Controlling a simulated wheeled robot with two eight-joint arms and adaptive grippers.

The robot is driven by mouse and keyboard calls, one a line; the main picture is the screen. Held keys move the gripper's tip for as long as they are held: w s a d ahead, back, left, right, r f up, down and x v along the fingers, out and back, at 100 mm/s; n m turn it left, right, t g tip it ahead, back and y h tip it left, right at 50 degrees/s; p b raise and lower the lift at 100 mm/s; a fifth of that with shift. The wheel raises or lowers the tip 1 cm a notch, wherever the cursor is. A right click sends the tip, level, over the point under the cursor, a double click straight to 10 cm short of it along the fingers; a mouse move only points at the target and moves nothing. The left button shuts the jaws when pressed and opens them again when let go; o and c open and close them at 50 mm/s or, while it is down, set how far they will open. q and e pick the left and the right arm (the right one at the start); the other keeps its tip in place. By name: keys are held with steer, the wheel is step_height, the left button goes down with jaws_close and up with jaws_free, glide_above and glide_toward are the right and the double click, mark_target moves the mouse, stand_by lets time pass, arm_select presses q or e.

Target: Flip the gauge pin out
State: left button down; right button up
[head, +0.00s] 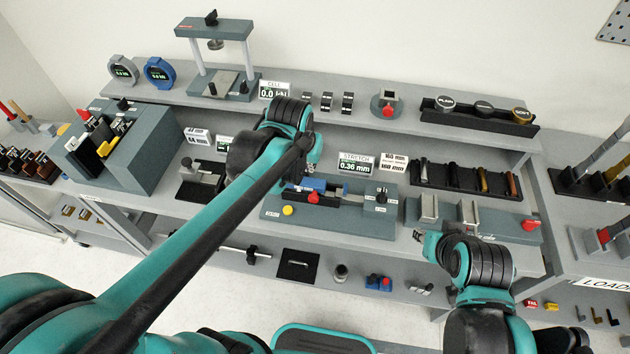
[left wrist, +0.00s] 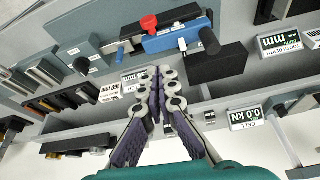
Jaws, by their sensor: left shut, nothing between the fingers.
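A grey fixture (head: 345,222) on the middle shelf carries a blue bar (head: 312,184), a red knob (head: 313,198) and a yellow button (head: 288,210). In the left wrist view the blue bar (left wrist: 180,38) has the red knob (left wrist: 149,22) on one side and a small white pin (left wrist: 182,44) on it. I cannot tell for sure which part is the gauge pin. My left gripper (left wrist: 157,72) is shut and empty, its tips appearing just beside the blue bar in that view. In the head view its wrist hides part of the fixture. My right gripper (head: 420,238) is near the shelf's front; its jaw state is unclear.
A display reading 0.36 mm (head: 355,165) stands behind the fixture. A black tray of pins (head: 465,180) and metal blocks (head: 467,212) are to the right. A grey box (head: 125,145) is at left. The upper shelf (head: 300,98) overhangs behind.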

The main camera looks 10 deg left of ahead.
arm_select(q)
steer(key=shift+w+d+f, duration=0.1)
steer(key=shift+w+d, duration=0.25)
steer(key=shift+w, duration=0.2)
steer(key=shift+w+d+f, duration=0.1)
steer(key=shift+w+d, duration=0.2)
steer(key=shift+w, duration=0.2)
steer(key=b, duration=0.3)
glide_above(317, 192)
steer(key=w, duration=0.2)
steer(key=f, duration=0.9)
steer(key=shift+w, duration=0.2)
steer(key=shift+s+a+f+b, duration=0.15)
steer(key=shift+s+f+b, duration=0.2)
steer(key=shift+s+f, duration=0.75)
steer(key=shift+s, duration=0.4)
steer(key=shift+f, duration=0.15)
steer(key=shift+s, duration=0.15)
